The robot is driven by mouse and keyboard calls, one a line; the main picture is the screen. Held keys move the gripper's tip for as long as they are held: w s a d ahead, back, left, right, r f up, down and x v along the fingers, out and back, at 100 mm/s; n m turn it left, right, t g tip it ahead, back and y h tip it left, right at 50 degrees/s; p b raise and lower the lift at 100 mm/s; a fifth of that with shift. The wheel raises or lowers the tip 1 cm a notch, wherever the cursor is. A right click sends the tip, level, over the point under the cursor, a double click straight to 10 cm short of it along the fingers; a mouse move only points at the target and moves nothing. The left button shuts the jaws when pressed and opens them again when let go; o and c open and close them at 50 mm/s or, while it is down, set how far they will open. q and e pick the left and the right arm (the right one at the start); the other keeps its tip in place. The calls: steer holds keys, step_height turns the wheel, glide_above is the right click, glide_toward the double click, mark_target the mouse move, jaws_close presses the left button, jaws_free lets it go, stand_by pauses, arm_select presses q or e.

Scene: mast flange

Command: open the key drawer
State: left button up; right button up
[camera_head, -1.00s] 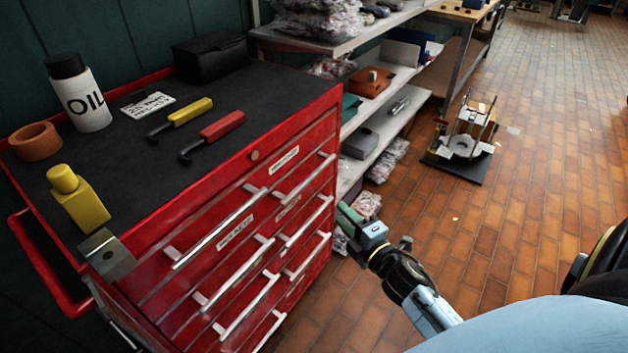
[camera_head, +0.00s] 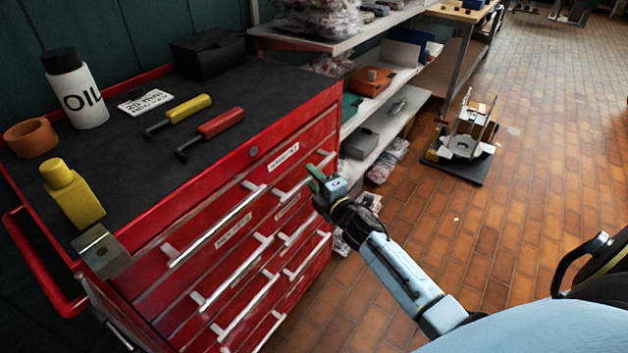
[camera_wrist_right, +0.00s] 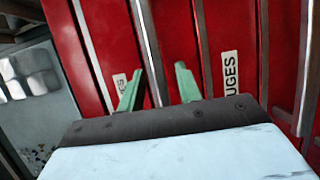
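A red tool cabinet (camera_head: 150,270) stands at the left with two columns of drawers and long silver bar handles. Its labels are too small to read surely, so I cannot tell which one is the key drawer. My right gripper (camera_head: 318,178) is at the right end of the upper right drawer's handle (camera_head: 295,187), close to the cabinet front. In the right wrist view its green fingers (camera_wrist_right: 158,88) are apart, and a silver handle bar (camera_wrist_right: 148,45) shows between them; contact cannot be told. One label there (camera_wrist_right: 230,75) reads "...UGES". My left gripper is out of view.
On the cabinet top are an oil bottle (camera_head: 78,95), a yellow bottle (camera_head: 72,195), two screwdriver-like tools (camera_head: 210,130), an orange ring (camera_head: 32,138) and a black box (camera_head: 208,57). Shelves (camera_head: 385,120) stand behind.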

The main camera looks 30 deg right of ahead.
steer(key=shift+c, duration=0.3)
jaws_close()
